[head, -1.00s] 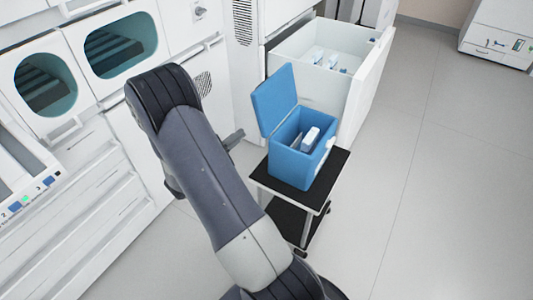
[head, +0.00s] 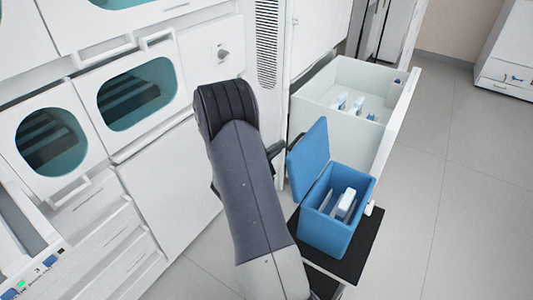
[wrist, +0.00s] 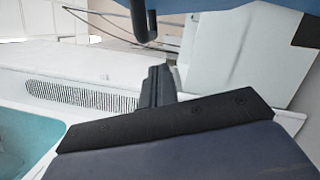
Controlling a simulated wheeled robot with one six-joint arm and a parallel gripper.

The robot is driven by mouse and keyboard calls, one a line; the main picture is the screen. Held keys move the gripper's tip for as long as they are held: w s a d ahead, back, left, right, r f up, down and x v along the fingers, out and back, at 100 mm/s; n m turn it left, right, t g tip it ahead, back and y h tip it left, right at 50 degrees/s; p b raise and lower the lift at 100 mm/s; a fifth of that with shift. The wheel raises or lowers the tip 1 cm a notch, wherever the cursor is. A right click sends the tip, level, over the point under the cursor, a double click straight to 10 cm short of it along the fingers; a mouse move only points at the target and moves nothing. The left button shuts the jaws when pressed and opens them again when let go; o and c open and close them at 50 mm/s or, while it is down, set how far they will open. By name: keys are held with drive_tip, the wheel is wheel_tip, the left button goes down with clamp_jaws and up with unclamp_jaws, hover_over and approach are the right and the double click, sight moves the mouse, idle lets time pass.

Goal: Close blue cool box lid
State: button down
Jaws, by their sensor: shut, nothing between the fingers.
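The blue cool box (head: 333,236) stands on a small black-topped cart, with white items inside. Its blue lid (head: 309,158) is open, standing up from the box's left edge and leaning away from the opening. My gripper (head: 278,150) is mostly hidden behind my arm in the head view. Its dark tip shows just left of the lid's outer side; I cannot tell whether it touches. It is shut and empty. In the wrist view a blue surface, likely the lid (wrist: 225,4), crosses the top edge, close to the dark gripper parts.
The black cart top (head: 365,243) has little room around the box. An open white drawer (head: 380,130) with small white items stands behind the box. White cabinets with teal-rimmed windows (head: 138,93) fill the left. The floor (head: 450,210) at right is clear.

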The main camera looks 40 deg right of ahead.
drive_tip(key=shift+s+d+r, duration=0.1)
drive_tip(key=shift+s+r, duration=0.1)
drive_tip(key=shift+s, duration=0.25)
drive_tip(key=shift+s+d+r, duration=0.1)
drive_tip(key=shift+s+r, duration=0.1)
drive_tip(key=shift+s, duration=0.2)
drive_tip(key=shift+s+r, duration=0.1)
